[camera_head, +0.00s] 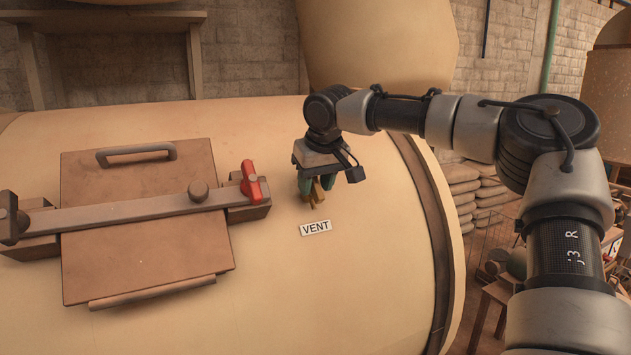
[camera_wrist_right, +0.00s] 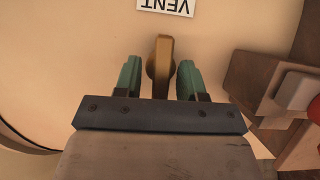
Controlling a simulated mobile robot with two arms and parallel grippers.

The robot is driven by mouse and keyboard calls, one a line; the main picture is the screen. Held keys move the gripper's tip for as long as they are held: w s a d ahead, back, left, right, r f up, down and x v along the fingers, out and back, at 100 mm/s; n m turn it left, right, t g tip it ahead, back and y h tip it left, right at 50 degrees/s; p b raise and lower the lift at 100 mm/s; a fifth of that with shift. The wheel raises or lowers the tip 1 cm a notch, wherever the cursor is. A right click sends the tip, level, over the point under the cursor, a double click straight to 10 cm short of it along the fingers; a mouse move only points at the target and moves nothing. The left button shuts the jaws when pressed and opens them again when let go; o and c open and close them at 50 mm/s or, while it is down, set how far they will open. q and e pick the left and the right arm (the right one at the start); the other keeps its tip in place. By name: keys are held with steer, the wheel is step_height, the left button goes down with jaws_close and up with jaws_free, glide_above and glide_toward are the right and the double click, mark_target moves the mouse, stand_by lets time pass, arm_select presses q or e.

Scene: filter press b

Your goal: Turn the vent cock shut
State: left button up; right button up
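The vent cock (camera_head: 317,196) is a small brass-coloured handle on the tan curved drum, just above the white VENT label (camera_head: 316,228). In the right wrist view the cock (camera_wrist_right: 161,62) points along the gripper between the two green fingers, and the label (camera_wrist_right: 166,5) is at the top edge. My right gripper (camera_head: 314,187) is over the cock from above. In the wrist view its fingers (camera_wrist_right: 159,80) stand on either side of the handle, with a visible gap on each side. The lower end of the cock is hidden by the gripper body. My left gripper is not in view.
A brown hatch cover (camera_head: 140,250) with a clamp bar and a red lever (camera_head: 250,180) lies left of the cock. The lever's red end also shows in the wrist view (camera_wrist_right: 314,105). A raised dark rim (camera_head: 432,230) edges the drum. Sacks (camera_head: 485,190) are stacked beyond.

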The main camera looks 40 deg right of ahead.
jaws_close()
steer(key=shift+n, duration=0.3)
steer(key=n, duration=0.1)
steer(key=n+h, duration=0.1)
steer(key=shift+a+n, duration=0.2)
steer(key=shift+n, duration=0.1)
steer(key=n+h, duration=0.2)
steer(key=n, duration=0.1)
steer(key=shift+a+n, duration=0.15)
steer(key=shift+n, duration=0.15)
steer(key=n+h, duration=0.2)
steer(key=n, duration=0.2)
steer(key=shift+a+f+t, duration=0.1)
steer(key=shift+f+t, duration=0.05)
steer(key=shift+t, duration=0.25)
steer(key=n, duration=0.2)
steer(key=n+t+h, duration=0.1)
steer(key=n, duration=0.1)
steer(key=shift+s+f+t+h, duration=0.1)
steer(key=shift+t+h, duration=0.2)
steer(key=shift+n, duration=0.4)
